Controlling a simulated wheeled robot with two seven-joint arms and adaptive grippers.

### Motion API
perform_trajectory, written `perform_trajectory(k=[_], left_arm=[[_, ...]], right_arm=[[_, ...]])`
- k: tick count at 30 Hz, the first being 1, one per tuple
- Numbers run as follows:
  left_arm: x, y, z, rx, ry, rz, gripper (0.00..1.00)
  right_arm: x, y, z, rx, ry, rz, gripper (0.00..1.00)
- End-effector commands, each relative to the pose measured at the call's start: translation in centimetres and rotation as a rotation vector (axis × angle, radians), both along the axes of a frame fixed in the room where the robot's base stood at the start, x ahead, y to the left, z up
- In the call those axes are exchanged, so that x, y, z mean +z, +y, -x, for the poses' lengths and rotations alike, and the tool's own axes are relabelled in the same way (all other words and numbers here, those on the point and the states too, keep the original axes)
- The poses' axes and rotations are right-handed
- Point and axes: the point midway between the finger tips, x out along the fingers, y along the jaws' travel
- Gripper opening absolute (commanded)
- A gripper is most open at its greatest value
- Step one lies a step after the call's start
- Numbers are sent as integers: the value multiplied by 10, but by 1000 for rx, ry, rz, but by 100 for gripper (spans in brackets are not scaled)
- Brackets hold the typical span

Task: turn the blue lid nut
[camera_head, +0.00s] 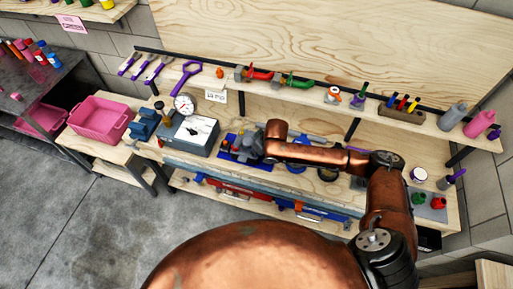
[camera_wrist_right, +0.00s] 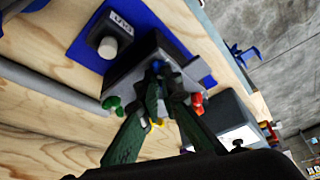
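My right gripper (camera_wrist_right: 166,84) reaches over a grey filter unit on a blue mat (camera_wrist_right: 90,45). Its two dark fingers slant together towards the top of the unit, with a small gap between them. A small blue part (camera_wrist_right: 157,66), which looks like the lid nut, shows at the fingertips, partly hidden by them. I cannot tell whether the fingers touch or grip it. In the head view the right gripper (camera_head: 248,147) is over the same unit on the bench and covers much of it. My left gripper is not in view.
A green knob (camera_wrist_right: 112,103) and a red knob (camera_wrist_right: 197,103) flank the unit. A pressure gauge (camera_head: 184,104) and grey box (camera_head: 190,135) stand to its left. A shelf (camera_head: 300,97) with tools and valves runs behind. Pink bins (camera_head: 100,118) are further left.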

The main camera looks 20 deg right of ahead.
Motion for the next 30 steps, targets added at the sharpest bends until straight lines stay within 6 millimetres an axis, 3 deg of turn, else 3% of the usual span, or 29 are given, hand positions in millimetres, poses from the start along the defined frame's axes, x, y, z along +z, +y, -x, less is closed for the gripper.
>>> perform_trajectory(k=[1,3,15,30], left_arm=[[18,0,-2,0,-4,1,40],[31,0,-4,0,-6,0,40],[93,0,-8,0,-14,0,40],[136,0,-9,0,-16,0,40]], right_arm=[[6,2,3,-46,7,-2,0],[6,2,3,-113,7,-2,0],[5,5,3,-496,8,-2,0],[1,7,2,-919,8,1,0]])
